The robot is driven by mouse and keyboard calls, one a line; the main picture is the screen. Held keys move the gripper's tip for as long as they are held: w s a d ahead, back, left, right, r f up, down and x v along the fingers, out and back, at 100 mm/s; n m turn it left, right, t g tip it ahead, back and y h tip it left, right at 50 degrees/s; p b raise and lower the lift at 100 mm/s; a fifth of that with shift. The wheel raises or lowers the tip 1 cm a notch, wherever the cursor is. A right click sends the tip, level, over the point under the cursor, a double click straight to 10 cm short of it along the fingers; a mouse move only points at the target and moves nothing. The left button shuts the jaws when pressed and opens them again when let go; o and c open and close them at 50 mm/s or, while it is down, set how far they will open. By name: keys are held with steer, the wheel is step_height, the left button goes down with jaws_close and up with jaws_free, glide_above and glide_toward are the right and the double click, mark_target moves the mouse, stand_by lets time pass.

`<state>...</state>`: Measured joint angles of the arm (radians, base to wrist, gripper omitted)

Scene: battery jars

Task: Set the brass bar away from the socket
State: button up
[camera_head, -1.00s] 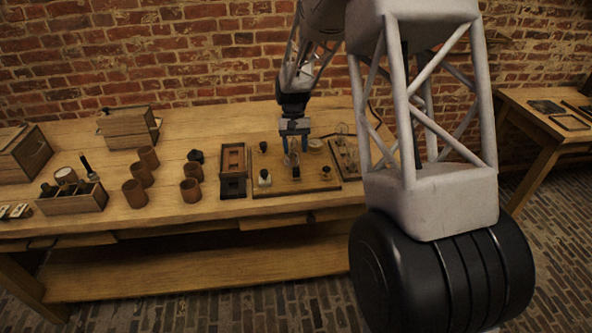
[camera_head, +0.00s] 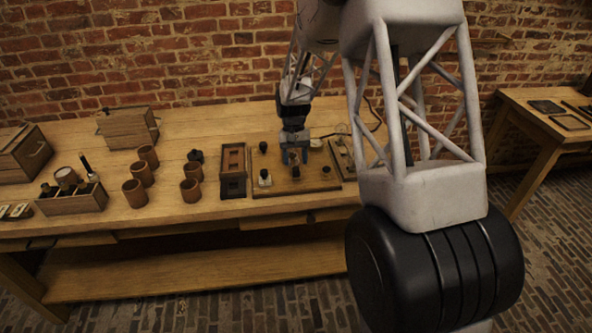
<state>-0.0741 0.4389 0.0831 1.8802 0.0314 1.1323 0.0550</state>
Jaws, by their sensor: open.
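My gripper (camera_head: 294,160) is open and low over the wooden board (camera_head: 265,189) on the workbench. Its fingers reach down near the middle of the board, around or just behind a small dark fitting (camera_head: 296,173). The brass bar and the socket cannot be picked out clearly at this size; the gripper hides part of that area. A small black-topped post (camera_head: 263,147) and a pale-based piece (camera_head: 264,178) stand on the board's left side. Another small post (camera_head: 326,170) stands at its right.
A dark-framed wooden tray (camera_head: 233,190) lies just left of the board. Several brown cups (camera_head: 135,194) stand further left, beside a divided wooden box (camera_head: 72,205). A lidded wooden box (camera_head: 128,128) is behind them. The bench front is mostly bare.

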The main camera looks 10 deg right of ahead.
mark_target(296, 168)
steer(key=shift+x, duration=2)
jaws_close()
